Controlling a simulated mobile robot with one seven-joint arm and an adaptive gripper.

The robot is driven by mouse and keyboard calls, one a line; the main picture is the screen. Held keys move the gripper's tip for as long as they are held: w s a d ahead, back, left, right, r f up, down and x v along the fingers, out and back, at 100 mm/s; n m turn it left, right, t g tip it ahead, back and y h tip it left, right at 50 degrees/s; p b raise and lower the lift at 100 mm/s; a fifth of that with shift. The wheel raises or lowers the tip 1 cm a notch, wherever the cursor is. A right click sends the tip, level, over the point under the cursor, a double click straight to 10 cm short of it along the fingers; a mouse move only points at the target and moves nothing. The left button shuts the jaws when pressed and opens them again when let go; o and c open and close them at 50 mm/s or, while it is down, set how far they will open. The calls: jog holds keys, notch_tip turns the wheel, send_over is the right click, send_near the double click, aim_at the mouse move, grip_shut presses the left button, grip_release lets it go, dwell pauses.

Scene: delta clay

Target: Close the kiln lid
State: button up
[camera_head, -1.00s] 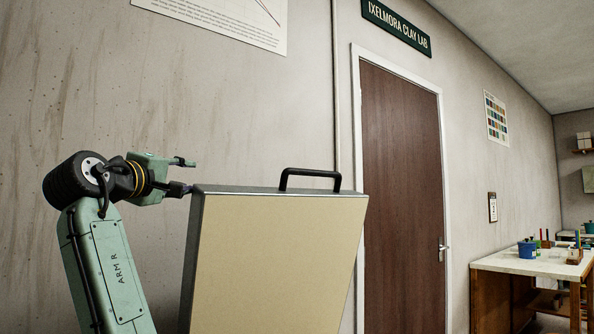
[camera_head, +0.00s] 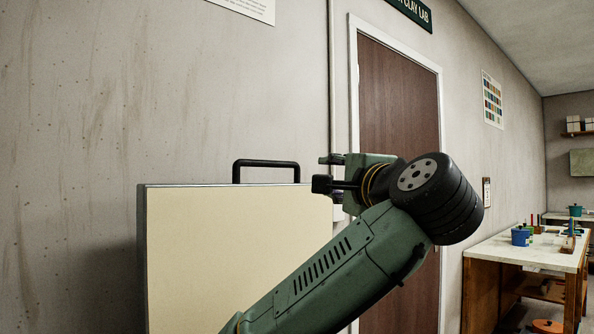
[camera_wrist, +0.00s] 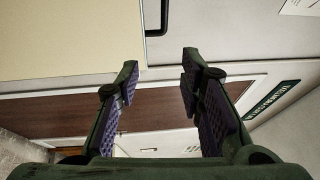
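The kiln lid (camera_head: 215,245) stands raised at the lower left of the head view, its cream inner face towards me. A black bar handle (camera_head: 265,163) sits on its top edge. My gripper (camera_head: 325,172) is at the lid's upper right corner, right of the handle, with its fingers pointing left. In the wrist view the fingers (camera_wrist: 160,68) are apart with nothing between them. The cream lid (camera_wrist: 65,35) fills the upper left there, and part of the handle (camera_wrist: 155,18) shows beyond the fingertips. The kiln body is out of view.
A bare wall (camera_head: 80,130) stands behind the lid. A brown door (camera_head: 398,110) is behind my arm. A worktable (camera_head: 490,246) with blue pots and tools stands at the right.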

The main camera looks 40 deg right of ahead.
jog(key=p+x, duration=0.3)
jog(key=x, duration=0.7)
jog(key=shift+w+p, duration=0.15)
jog(key=shift+p, duration=0.2)
jog(key=shift+r, duration=0.1)
grip_shut()
dwell(0.5)
grip_release()
dwell(0.4)
